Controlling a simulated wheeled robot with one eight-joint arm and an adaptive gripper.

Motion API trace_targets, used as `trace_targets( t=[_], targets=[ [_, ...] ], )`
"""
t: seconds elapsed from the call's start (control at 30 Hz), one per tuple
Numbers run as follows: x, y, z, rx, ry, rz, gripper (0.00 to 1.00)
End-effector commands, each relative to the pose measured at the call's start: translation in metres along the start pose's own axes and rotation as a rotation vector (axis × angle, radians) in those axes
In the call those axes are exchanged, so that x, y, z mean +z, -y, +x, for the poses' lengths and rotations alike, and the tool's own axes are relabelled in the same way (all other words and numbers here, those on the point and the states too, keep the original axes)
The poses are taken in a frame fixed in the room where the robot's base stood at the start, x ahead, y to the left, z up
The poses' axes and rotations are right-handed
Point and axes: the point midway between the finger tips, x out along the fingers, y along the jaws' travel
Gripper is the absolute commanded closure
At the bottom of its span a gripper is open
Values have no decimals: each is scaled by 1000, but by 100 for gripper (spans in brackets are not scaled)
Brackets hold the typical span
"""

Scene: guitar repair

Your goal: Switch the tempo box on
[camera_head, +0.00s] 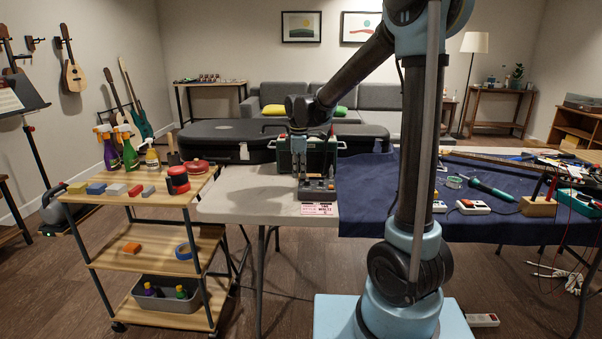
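A small dark grey box (321,190) with small knobs or buttons on top sits near the front of the pale table section. It may be the tempo box, but its labels and any switch are too small to read. My gripper (301,174) points down over the left rear part of this box. I cannot tell whether it touches the box. Its fingers look close together, but they are too small to show whether they are open or shut. A white device with a dark and red face (473,207) lies on the blue cloth at the right.
A dark green case (322,153) stands just behind the box. A pink-and-white printed card (318,209) is at the table's front edge. Tools and cables lie on the blue cloth (365,190). A wooden trolley (130,205) with bottles stands left. The table left of the box is clear.

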Motion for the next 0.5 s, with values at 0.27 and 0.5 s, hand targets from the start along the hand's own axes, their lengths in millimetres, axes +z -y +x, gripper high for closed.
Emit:
trace_targets(
  t=[0.27, 0.5],
  targets=[
    [1, -1, -6, 1, 0, 1, 100],
    [2, 0, -39, -1, 0, 1, 100]
  ],
)
